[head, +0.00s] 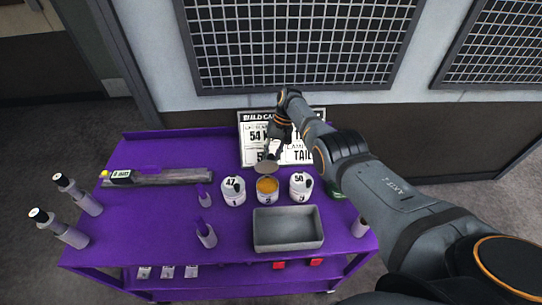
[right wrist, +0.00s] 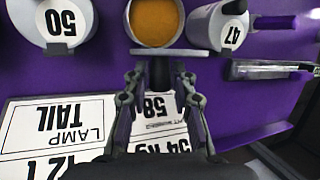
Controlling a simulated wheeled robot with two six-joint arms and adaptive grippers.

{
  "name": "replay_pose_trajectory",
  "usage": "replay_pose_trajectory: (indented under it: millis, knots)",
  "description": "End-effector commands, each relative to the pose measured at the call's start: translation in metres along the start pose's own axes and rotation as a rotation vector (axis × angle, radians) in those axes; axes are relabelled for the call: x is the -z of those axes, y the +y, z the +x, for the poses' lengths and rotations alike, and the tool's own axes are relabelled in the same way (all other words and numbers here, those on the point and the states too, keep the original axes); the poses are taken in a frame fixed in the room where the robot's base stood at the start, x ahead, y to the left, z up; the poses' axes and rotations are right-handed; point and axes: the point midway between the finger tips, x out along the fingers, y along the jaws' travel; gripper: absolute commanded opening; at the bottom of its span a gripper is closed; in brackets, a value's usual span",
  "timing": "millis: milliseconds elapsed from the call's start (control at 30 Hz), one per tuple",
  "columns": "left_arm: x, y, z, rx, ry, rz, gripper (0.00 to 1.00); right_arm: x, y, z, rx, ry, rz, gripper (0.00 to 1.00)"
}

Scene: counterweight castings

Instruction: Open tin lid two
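Tin two (head: 267,197) is the middle of three white tins and stands uncovered, with orange-yellow contents showing. It also shows at the top of the right wrist view (right wrist: 157,20). Its grey lid (head: 265,167) is raised at the tin's far side, and shows nearly edge-on in the wrist view (right wrist: 165,52). My right gripper (head: 273,153) is just behind the lid. In the wrist view its fingers (right wrist: 160,72) are partly closed on a dark tab at the lid's edge. My left gripper is out of view.
Closed tins 47 (head: 232,191) and 50 (head: 301,187) flank tin two closely. A white lettered board (head: 252,150) stands behind. A grey tray (head: 288,230) lies in front. Bottles (head: 74,236) stand at the left; the purple cart top between is mostly clear.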

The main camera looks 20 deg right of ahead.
Motion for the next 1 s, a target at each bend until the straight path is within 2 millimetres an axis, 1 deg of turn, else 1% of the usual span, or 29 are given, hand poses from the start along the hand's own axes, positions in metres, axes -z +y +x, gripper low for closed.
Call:
replay_pose_trajectory:
  millis: [33,67,100,367,467,700,800,1000]
  knots:
    - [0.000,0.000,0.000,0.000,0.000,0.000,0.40,0.000,0.000,0.000,0.000,0.000,0.000,0.36]
    - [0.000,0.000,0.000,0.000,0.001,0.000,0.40,0.000,0.000,0.000,0.000,-0.001,0.000,0.41]
    - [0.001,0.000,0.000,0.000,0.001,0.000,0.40,0.000,0.000,0.000,0.000,-0.001,0.000,0.42]
    - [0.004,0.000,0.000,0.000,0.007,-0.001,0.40,0.000,0.000,-0.001,0.000,0.000,0.000,0.42]
    - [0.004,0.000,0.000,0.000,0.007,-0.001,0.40,0.001,0.000,-0.012,0.000,0.002,0.000,0.42]
    - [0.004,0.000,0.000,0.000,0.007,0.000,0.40,0.001,0.000,-0.057,0.000,0.002,0.000,0.42]
    - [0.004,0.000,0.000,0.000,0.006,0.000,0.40,0.001,0.000,-0.069,0.000,0.000,0.000,0.42]
    - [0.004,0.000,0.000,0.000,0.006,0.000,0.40,0.000,0.000,-0.075,0.000,-0.001,0.000,0.42]
